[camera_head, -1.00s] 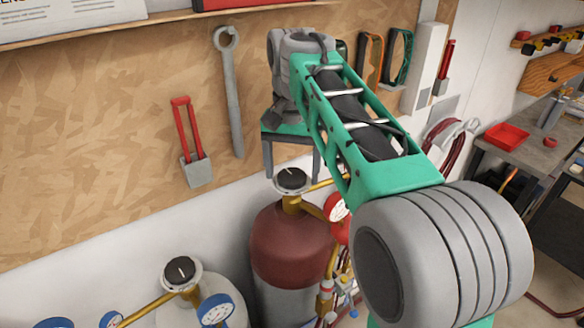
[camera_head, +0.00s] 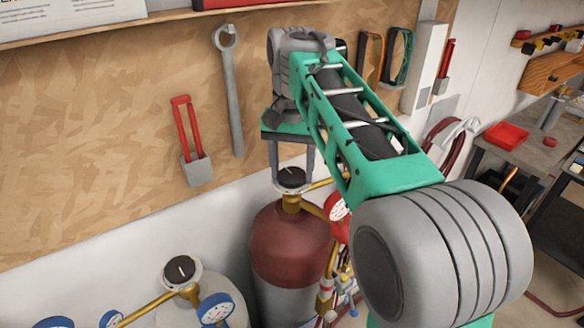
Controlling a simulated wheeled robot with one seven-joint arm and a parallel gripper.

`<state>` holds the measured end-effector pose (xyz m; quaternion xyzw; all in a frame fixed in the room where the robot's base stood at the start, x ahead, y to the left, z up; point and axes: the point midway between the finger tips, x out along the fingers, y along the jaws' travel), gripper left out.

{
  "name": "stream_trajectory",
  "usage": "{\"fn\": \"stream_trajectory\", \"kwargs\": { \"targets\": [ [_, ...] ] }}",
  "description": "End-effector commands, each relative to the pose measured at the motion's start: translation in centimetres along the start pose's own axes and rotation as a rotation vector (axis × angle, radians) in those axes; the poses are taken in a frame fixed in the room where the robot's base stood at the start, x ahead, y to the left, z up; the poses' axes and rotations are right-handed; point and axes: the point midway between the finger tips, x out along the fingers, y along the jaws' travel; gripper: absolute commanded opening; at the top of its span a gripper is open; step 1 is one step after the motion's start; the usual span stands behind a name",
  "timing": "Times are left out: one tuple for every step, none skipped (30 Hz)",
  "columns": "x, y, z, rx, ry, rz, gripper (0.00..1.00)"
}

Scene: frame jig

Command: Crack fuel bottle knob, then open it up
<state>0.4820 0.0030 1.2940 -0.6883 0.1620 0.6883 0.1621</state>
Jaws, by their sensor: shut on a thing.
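The fuel bottle (camera_head: 290,245) is maroon on its upper part and grey below, standing upright near the wall. Its black knob (camera_head: 292,179) sits on a brass valve at the top. My gripper (camera_head: 291,171) points down from above, one finger on each side of this knob, and is shut on it. A red gauge (camera_head: 338,206) is on the right of the valve, partly hidden by my arm. Whether the knob has turned cannot be told.
A second, pale bottle (camera_head: 221,296) with a black knob (camera_head: 181,270) and blue gauges stands at the lower left. A wrench (camera_head: 230,95) and a red-handled tool (camera_head: 187,130) hang on the wooden wall. A workbench (camera_head: 530,155) stands at the right.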

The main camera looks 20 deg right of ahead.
Motion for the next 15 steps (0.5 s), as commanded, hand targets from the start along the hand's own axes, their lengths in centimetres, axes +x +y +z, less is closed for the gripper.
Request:
{"fn": "stream_trajectory", "kwargs": {
  "targets": [
    [-0.02,0.0,0.0,-0.008,0.0,0.0,0.15],
    [-0.02,0.0,0.0,-0.015,0.0,0.0,0.15],
    [-0.02,0.0,0.0,-0.026,0.0,0.0,0.15],
    [-0.02,0.0,0.0,-0.037,0.0,0.0,0.15],
    [-0.02,0.0,0.0,-0.049,0.0,0.0,0.15],
    [-0.02,0.0,0.0,-0.068,0.0,0.0,0.15],
    [-0.02,0.01,0.0,-0.084,0.0,0.0,0.15],
    [-0.02,0.0,0.0,-0.1,0.0,0.0,0.15],
    [-0.02,0.01,0.0,-0.125,0.0,0.0,0.15],
    [-0.02,0.01,0.0,-0.145,0.0,0.0,0.15],
    [-0.02,0.01,0.0,-0.165,0.0,0.0,0.15],
    [-0.02,0.01,0.01,-0.193,0.0,0.0,0.15],
    [-0.02,0.01,0.0,-0.215,0.0,0.0,0.15],
    [-0.02,0.01,0.01,-0.236,0.0,0.0,0.15],
    [-0.02,0.01,0.01,-0.264,0.0,0.0,0.15]
  ]
}}
